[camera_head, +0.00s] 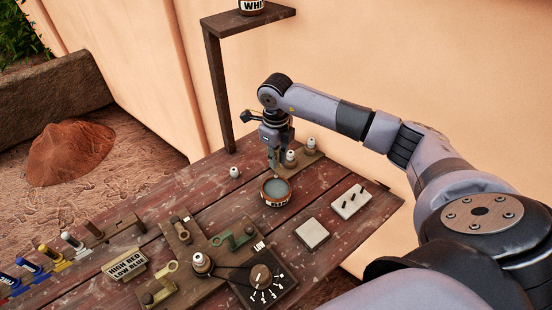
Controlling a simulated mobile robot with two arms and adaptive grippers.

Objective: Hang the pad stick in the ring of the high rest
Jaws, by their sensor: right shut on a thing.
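My right gripper (276,156) points down in front of a wooden block, just behind a round jar (276,191) with grey contents. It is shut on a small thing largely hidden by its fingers. I cannot make out whether this is the pad stick. Two ring-ended arms stand on the bench: a green one (236,239) and a tan one (161,284). I cannot tell which is the high rest. Neither ring is near the gripper. My left gripper is not in view.
A dial box (262,283) and a "HIGH RED LOW BLUE" sign (124,264) stand at the front. A shelf (257,20) overhangs the back.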

